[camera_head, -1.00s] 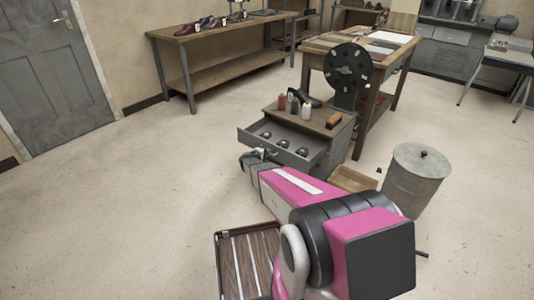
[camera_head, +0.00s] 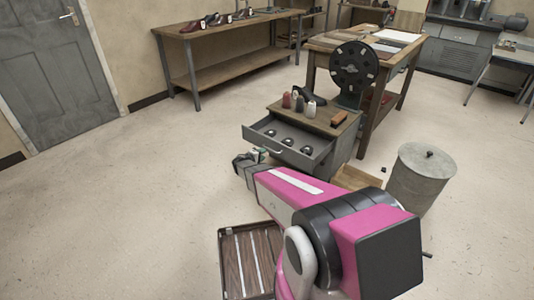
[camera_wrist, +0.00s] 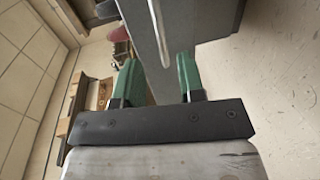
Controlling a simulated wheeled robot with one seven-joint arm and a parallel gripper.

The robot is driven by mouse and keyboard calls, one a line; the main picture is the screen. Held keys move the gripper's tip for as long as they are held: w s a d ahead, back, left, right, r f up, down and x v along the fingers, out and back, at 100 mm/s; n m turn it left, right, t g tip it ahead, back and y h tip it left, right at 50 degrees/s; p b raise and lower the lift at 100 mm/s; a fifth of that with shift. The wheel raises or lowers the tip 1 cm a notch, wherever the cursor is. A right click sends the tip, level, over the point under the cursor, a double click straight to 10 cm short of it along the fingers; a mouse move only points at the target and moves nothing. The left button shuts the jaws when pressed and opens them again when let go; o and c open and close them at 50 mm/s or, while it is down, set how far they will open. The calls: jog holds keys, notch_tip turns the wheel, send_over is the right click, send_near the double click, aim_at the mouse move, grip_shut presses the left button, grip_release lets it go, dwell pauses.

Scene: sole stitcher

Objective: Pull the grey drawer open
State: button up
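The grey drawer (camera_head: 290,158) is pulled out of a small wood-topped cabinet (camera_head: 345,140), with its inside showing in the head view. A pale handle (camera_head: 266,147) is on its front. My gripper (camera_head: 246,162) is just in front of the drawer front, near the handle, and looks apart from it. In the wrist view, the green fingers of my gripper (camera_wrist: 159,64) stand apart, with nothing clamped between them. The grey drawer front (camera_wrist: 185,25) and a pale strip, seemingly the handle, lie just beyond the fingertips. The exact gap is hard to tell.
Several dark round items (camera_head: 284,139) lie in the drawer. Spools (camera_head: 299,103) and a brown block (camera_head: 338,118) stand on the cabinet top. A metal bin (camera_head: 421,178) and a low wooden box (camera_head: 357,178) are to the right. The floor at left is clear.

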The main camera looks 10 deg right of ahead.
jog(key=shift+v, duration=1.25)
